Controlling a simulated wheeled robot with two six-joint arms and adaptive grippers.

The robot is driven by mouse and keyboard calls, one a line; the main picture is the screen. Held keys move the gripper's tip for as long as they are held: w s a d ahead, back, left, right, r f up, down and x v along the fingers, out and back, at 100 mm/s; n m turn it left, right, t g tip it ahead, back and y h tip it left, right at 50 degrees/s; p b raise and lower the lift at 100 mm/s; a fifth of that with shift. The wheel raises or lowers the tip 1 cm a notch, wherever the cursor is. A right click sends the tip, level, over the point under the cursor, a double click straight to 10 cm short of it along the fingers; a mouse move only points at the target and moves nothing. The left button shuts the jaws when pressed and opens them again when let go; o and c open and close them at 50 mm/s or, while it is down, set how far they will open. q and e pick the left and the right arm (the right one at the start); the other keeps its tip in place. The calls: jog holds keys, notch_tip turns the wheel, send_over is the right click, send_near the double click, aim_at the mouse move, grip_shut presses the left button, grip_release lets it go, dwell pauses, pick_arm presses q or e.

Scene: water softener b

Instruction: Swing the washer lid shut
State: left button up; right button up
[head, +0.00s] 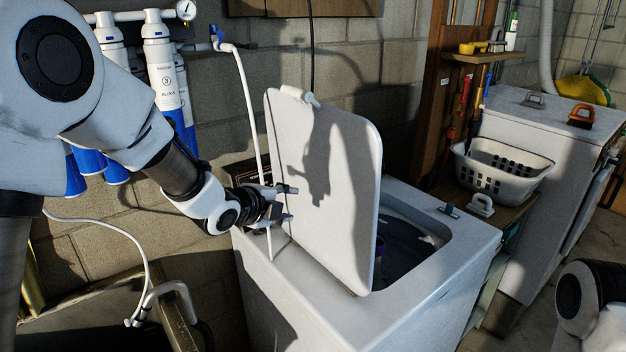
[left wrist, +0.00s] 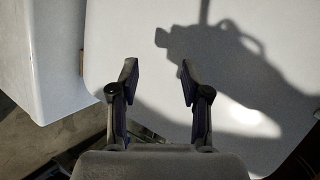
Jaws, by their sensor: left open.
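The washer (head: 430,285) is a white top-loader in the middle of the head view. Its lid (head: 345,170) stands raised, nearly upright, at the left side of the opening, with a small white handle (head: 298,96) on its top edge. The dark drum opening (head: 410,245) shows to the right of the lid. My left gripper (head: 291,203) is open and empty at the lid's left edge; whether it touches is unclear. In the left wrist view, the open fingers (left wrist: 158,82) face the pale lid panel (left wrist: 240,70), which carries the arm's shadow. My right gripper is out of view.
A white laundry basket (head: 500,168) and a second white appliance (head: 545,170) stand to the right. Blue-and-white filter canisters (head: 165,75) hang on the wall behind my left arm. A thin white pipe (head: 248,100) runs down just behind the left gripper.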

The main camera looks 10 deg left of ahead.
aim_at(298, 95)
pick_arm(q)
jog(key=r+t, duration=0.1)
jog(key=r, duration=0.6)
jog(key=r+t+p, duration=0.1)
jog(key=r, duration=0.7)
jog(key=w+r+m+t+p, duration=0.1)
jog(key=r+t, duration=0.1)
jog(key=r, duration=0.5)
jog(key=shift+d+r+h, duration=0.25)
jog(key=shift+r+h, duration=0.05)
jog(key=shift+r, duration=0.05)
jog(key=x, duration=0.2)
jog(key=p+x, duration=0.1)
jog(key=x, duration=0.1)
jog(key=p+x, duration=0.1)
jog(key=x, duration=0.1)
jog(key=shift+w+f, duration=0.25)
jog(key=shift+f, duration=0.15)
jog(key=shift+s+r, duration=0.15)
jog(key=shift+s, duration=0.3)
jog(key=shift+a, duration=0.1)
jog(key=shift+c, duration=1)
jog(key=shift+w, duration=0.2)
grip_shut()
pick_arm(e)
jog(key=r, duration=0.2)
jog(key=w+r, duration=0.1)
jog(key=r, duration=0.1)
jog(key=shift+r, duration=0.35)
